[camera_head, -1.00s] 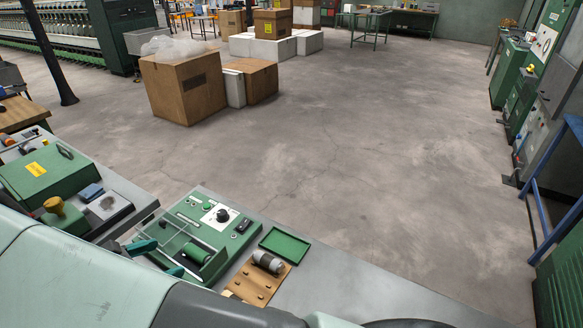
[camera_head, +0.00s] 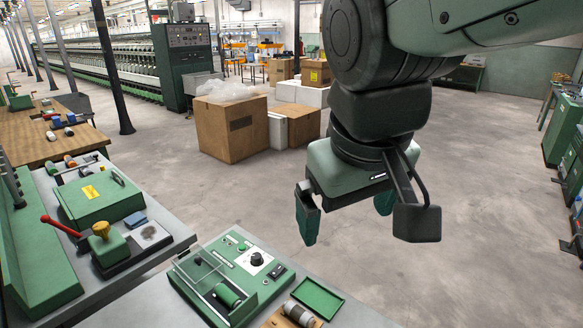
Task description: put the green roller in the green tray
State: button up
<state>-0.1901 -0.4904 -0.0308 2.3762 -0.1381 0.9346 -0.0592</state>
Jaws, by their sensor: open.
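The green roller (camera_head: 228,294) lies in a recess of a green control box (camera_head: 246,280) at the bottom middle. A clear panel (camera_head: 200,272) stands at the box's left part; I cannot tell if it covers the roller. The green tray (camera_head: 319,297) is a shallow rectangle, empty, just right of the box on the grey bench. My gripper (camera_head: 346,226) hangs in the air above and behind the tray in the picture. Its two green fingers are wide apart with nothing between them.
A grey and dark roller (camera_head: 300,313) sits on a wooden holder in front of the tray. At left, another bench holds a green case (camera_head: 97,197), a yellow-knobbed stamp (camera_head: 106,240) and a red-handled lever (camera_head: 62,227). Cardboard boxes (camera_head: 232,128) stand on the floor behind.

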jog(key=s, duration=0.1)
jog(key=s+m+t, duration=0.1)
jog(key=s+d+r+m, duration=0.1)
jog(key=shift+s+y, duration=0.2)
jog(key=shift+y, duration=0.1)
jog(key=shift+s+d+m+t, duration=0.1)
jog(key=shift+s+m+t, duration=0.3)
jog(key=shift+s, duration=0.15)
jog(key=shift+c, duration=0.3)
